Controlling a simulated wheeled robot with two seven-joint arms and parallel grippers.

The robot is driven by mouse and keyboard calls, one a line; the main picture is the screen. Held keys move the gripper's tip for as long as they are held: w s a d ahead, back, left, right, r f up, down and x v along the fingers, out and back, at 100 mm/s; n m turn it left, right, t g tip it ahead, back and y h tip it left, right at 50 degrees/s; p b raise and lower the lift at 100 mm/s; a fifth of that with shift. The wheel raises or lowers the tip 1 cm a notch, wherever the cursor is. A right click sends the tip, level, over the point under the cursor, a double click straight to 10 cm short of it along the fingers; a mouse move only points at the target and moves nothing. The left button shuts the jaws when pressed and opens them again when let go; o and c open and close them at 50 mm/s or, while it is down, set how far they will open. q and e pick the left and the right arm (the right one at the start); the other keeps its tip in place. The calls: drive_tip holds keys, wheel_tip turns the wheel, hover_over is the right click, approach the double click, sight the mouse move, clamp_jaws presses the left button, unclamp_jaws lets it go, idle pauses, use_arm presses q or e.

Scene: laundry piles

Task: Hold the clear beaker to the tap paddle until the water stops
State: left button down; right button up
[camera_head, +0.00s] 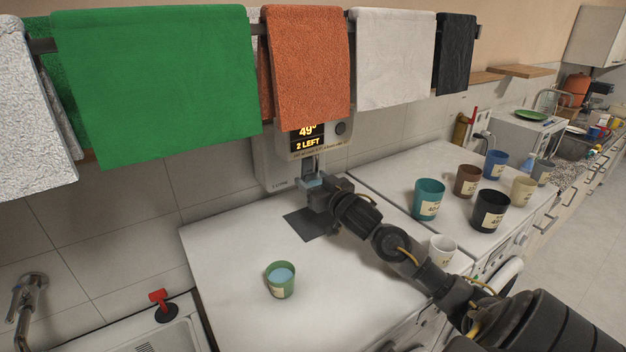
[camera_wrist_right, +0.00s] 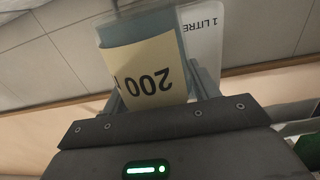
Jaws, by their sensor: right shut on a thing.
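My right gripper (camera_head: 318,192) is shut on the clear beaker (camera_head: 308,182), which is mostly hidden by the gripper. In the right wrist view the beaker (camera_wrist_right: 185,45) is between the fingers and shows a cream label reading "200", upside down. The beaker is under the spout of the wall tap unit (camera_head: 263,166). Whether it touches the paddle is hidden. The unit's display (camera_head: 307,138) shows "49" and "2 LEFT". A white part marked "1 LITRE" (camera_wrist_right: 205,45) shows behind the beaker. My left gripper is not in view.
A green cup with bluish liquid (camera_head: 281,280) stands on the white top, left of my arm. Several labelled cups, including a teal one (camera_head: 428,200) and a black one (camera_head: 489,211), stand right. A white cup (camera_head: 442,250) is close beside my forearm. Towels hang above.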

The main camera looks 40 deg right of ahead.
drive_tip(key=shift+s+a, duration=0.15)
drive_tip(key=shift+s, duration=0.85)
drive_tip(key=shift+s+a, duration=0.1)
drive_tip(key=shift+s, duration=0.9)
drive_tip(key=s+a, duration=0.1)
drive_tip(key=s, duration=0.9)
